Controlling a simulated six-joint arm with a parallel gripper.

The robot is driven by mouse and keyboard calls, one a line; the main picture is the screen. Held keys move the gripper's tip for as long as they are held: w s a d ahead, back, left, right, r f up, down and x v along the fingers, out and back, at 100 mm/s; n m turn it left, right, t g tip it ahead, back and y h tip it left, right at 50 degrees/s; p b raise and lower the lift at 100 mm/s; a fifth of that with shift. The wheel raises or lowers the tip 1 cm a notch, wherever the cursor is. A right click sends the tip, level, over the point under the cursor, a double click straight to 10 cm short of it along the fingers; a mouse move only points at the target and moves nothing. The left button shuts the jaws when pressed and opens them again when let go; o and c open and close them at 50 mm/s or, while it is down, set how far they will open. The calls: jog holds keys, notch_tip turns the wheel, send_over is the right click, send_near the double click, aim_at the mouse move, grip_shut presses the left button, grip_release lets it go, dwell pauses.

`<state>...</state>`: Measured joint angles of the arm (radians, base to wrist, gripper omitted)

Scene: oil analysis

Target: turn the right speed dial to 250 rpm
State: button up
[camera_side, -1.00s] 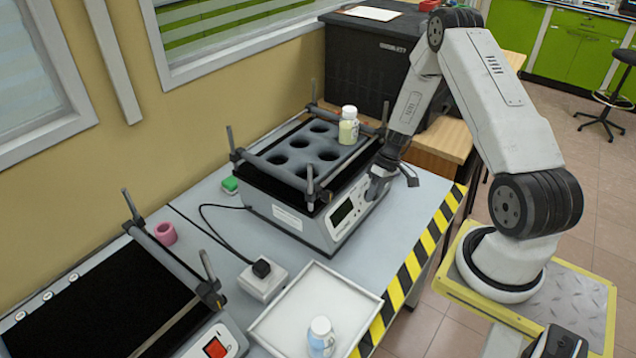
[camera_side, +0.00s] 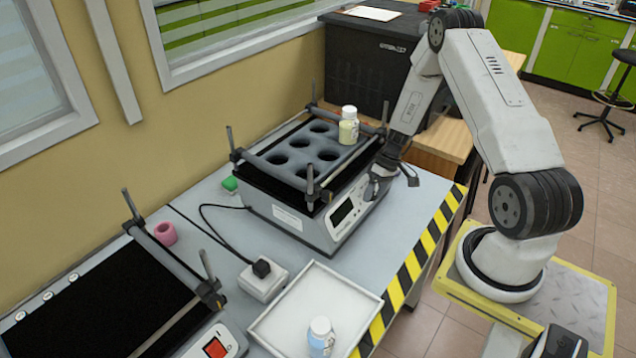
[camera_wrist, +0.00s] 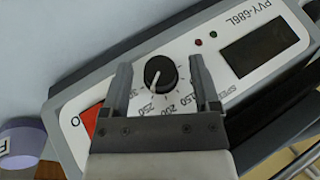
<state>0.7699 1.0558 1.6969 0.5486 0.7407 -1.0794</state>
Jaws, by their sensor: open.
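The black speed dial (camera_wrist: 161,72) is on the front panel of the right shaker (camera_side: 287,215). In the wrist view a pale mark shows on its lower left side, roughly towards the 250 print; the exact reading is unclear. My gripper (camera_wrist: 160,62) is open, with one finger on each side of the dial and a visible gap at both sides. In the side view my gripper (camera_side: 378,182) is at the right end of that panel and hides the dial. The panel's dark display (camera_wrist: 264,46) shows no readable figures in the wrist view.
A red switch (camera_wrist: 90,120) is beside the dial. A bottle (camera_side: 348,126) stands in the shaker's holder. Another shaker (camera_side: 90,310) is at lower left, and a white tray (camera_side: 277,328) with a bottle (camera_side: 321,338) is in front. A socket box (camera_side: 262,280) lies between.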

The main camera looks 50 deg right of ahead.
jog(key=v, duration=0.7)
jog(key=shift+r, duration=0.35)
jog(key=shift+d, duration=0.1)
jog(key=w+a+r+h, duration=0.25)
jog(key=a+r, duration=0.55)
jog(key=a, duration=0.5)
jog(key=s+a+r+n+t+h, duration=0.1)
jog(key=s+a+r, duration=0.2)
jog(key=a, duration=0.4)
jog(key=s+a+r+h, duration=0.1)
jog(key=s+a+r, duration=0.1)
jog(key=s+a, duration=0.2)
jog(key=a, duration=0.2)
jog(key=shift+a+r+n+t+h, duration=0.35)
jog(key=shift+a+r+n+t, duration=0.05)
